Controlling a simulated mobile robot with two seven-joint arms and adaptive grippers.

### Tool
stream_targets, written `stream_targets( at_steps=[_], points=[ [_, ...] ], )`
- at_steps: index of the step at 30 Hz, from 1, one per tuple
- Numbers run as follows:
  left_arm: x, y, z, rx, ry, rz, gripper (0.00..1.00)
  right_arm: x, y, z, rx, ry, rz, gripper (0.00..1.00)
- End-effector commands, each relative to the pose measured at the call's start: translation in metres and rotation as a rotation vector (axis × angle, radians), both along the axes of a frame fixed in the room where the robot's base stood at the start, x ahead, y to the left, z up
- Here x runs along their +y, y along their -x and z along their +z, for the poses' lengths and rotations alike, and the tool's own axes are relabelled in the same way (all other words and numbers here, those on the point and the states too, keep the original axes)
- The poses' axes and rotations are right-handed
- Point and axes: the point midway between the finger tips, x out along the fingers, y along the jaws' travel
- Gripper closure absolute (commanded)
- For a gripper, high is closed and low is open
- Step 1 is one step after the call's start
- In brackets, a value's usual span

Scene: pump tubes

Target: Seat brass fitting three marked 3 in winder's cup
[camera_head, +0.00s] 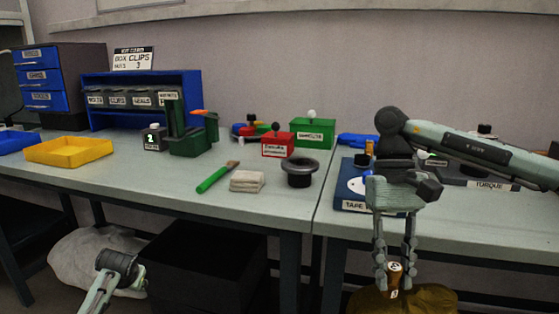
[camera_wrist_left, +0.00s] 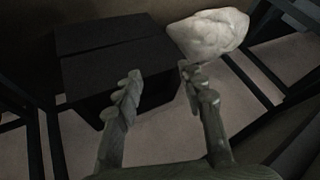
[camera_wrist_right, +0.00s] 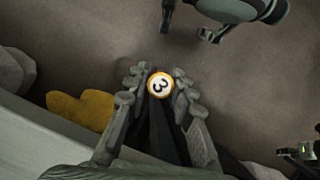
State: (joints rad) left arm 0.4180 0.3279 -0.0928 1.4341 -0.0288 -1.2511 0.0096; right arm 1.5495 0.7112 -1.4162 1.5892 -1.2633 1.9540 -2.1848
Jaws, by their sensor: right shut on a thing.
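The brass fitting (camera_head: 395,278) with a white top marked 3 is between the fingers of my right gripper (camera_head: 394,272), in front of the table's front edge. In the right wrist view the fitting's round top (camera_wrist_right: 160,85) faces the camera, and the right gripper (camera_wrist_right: 160,88) is shut on it. The tape winder (camera_head: 352,202), with a blue base and partly cut-off label, is on the right table, largely behind my right arm and gripper. I cannot clearly make out its cup. My left gripper (camera_wrist_left: 157,78) is open and empty, low in front of the left table.
A dark flanged cup (camera_head: 299,174), cloth stack (camera_head: 247,181) and green-handled tool (camera_head: 214,178) are on the left table. A yellow tray (camera_head: 68,152) is farther left. A torque stand (camera_head: 482,184) is at right. A brown-yellow bag (camera_head: 432,298) lies below the fitting.

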Motion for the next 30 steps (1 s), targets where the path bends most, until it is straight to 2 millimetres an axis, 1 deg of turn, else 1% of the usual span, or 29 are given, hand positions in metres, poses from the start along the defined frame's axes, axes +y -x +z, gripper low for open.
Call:
stream_targets(
  at_steps=[1,2,5,6,8,9,11,12,14,15,17,18,21,22,25,28,30],
  points=[
    [-0.007,0.014,-0.016,0.019,0.006,-0.009,0.6,0.0,0.0,0.0,0.0,-0.001,0.0,1.0],
    [-0.011,0.023,-0.025,0.028,0.01,-0.014,0.6,0.0,0.0,0.0,0.0,-0.001,-0.001,1.0],
    [-0.028,0.056,-0.055,0.066,0.027,-0.034,0.6,0.0,0.0,0.0,-0.001,-0.001,-0.001,1.0],
    [-0.035,0.073,-0.068,0.083,0.034,-0.042,0.6,0.0,0.0,0.0,-0.001,0.0,-0.002,1.0],
    [-0.046,0.1,-0.087,0.109,0.048,-0.054,0.6,0.0,0.0,0.0,-0.001,-0.001,-0.003,1.0],
    [-0.054,0.119,-0.099,0.127,0.058,-0.061,0.6,0.0,0.0,0.0,-0.001,-0.001,-0.003,1.0],
    [-0.065,0.149,-0.116,0.154,0.074,-0.07,0.6,0.0,0.0,0.0,-0.001,-0.001,-0.003,1.0],
    [-0.072,0.169,-0.126,0.173,0.084,-0.075,0.6,0.0,0.0,0.0,-0.001,-0.001,-0.003,1.0],
    [-0.082,0.201,-0.138,0.199,0.101,-0.083,0.6,0.0,0.0,0.0,-0.001,-0.001,-0.004,1.0],
    [-0.089,0.222,-0.145,0.217,0.113,-0.086,0.6,0.0,0.0,0.001,-0.001,-0.001,-0.004,1.0],
    [-0.097,0.252,-0.154,0.243,0.128,-0.09,0.6,0.0,0.0,0.001,-0.001,-0.001,-0.004,1.0],
    [-0.102,0.271,-0.158,0.259,0.138,-0.091,0.6,0.0,0.0,0.001,-0.001,-0.001,-0.004,1.0],
    [-0.113,0.311,-0.165,0.292,0.16,-0.093,0.6,0.0,0.0,0.001,-0.001,-0.001,-0.004,1.0],
    [-0.115,0.321,-0.166,0.3,0.165,-0.092,0.6,0.0,0.0,0.001,-0.001,-0.001,-0.004,1.0],
    [-0.121,0.347,-0.167,0.321,0.179,-0.091,0.6,0.0,0.0,0.001,-0.001,-0.001,-0.004,1.0],
    [-0.124,0.36,-0.168,0.332,0.186,-0.089,0.6,0.001,-0.001,-0.002,-0.001,0.0,-0.003,1.0],
    [-0.125,0.364,-0.167,0.335,0.188,-0.089,0.6,0.001,0.0,-0.012,0.0,0.003,-0.004,1.0]
  ],
)
